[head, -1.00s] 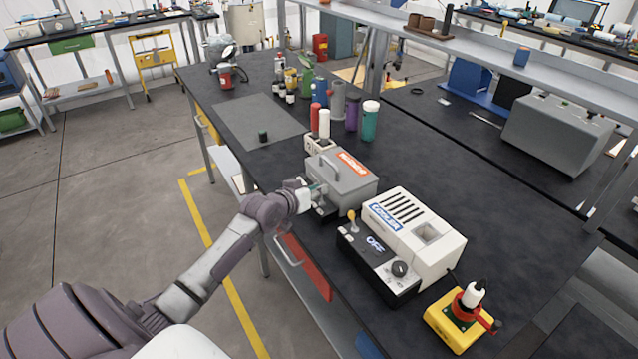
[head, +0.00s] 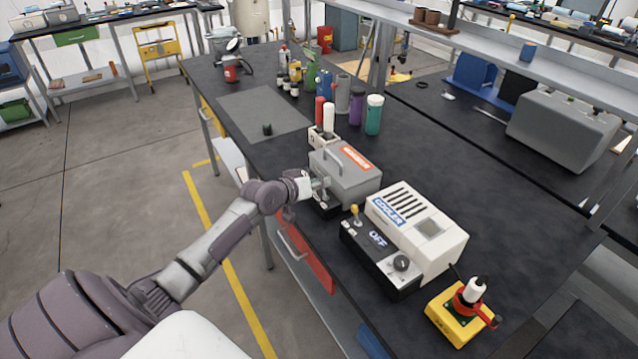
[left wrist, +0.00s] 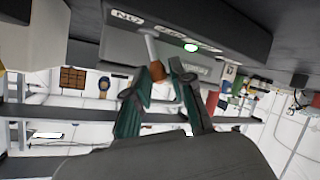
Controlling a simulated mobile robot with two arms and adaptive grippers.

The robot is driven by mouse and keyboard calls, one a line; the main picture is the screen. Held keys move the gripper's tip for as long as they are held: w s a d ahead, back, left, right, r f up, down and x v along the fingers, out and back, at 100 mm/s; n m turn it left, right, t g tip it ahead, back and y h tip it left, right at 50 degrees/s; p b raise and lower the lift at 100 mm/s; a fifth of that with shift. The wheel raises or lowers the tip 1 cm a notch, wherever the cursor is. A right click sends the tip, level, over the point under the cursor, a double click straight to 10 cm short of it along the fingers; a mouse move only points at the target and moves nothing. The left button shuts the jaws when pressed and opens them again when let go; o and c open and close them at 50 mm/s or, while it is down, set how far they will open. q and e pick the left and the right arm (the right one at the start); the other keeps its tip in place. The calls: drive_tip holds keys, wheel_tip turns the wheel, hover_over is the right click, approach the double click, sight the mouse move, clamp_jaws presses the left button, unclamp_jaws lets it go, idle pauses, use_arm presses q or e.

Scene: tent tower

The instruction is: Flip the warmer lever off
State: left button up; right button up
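The warmer (head: 345,180) is a grey box with a handle on its lid and an orange label, on the dark bench. My left gripper (head: 320,188) is at its front left side; my wrist partly covers the front panel. In the left wrist view, the warmer's lever (left wrist: 152,48) is a pale stick with an orange-brown knob, pointing away from a panel with an "ON" label and a lit green lamp (left wrist: 190,47). The two fingertips of my left gripper (left wrist: 166,68) are apart, with the knob at the left fingertip. Contact cannot be told. My right gripper is out of view.
The white cooler (head: 420,232), with a black control box reading "OFF" and its own lever, stands right of the warmer. A yellow box with a red switch (head: 463,312) is further right. Bottles (head: 373,115) stand behind the warmer. A red drawer (head: 305,262) hangs below the bench edge.

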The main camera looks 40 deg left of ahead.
use_arm(q)
drive_tip(key=shift+o, duration=0.9)
drive_tip(key=shift+s, duration=0.15)
drive_tip(key=v, duration=1.1)
drive_tip(key=shift+s+r, duration=0.25)
drive_tip(key=shift+s, duration=0.05)
drive_tip(key=shift+a, duration=0.1)
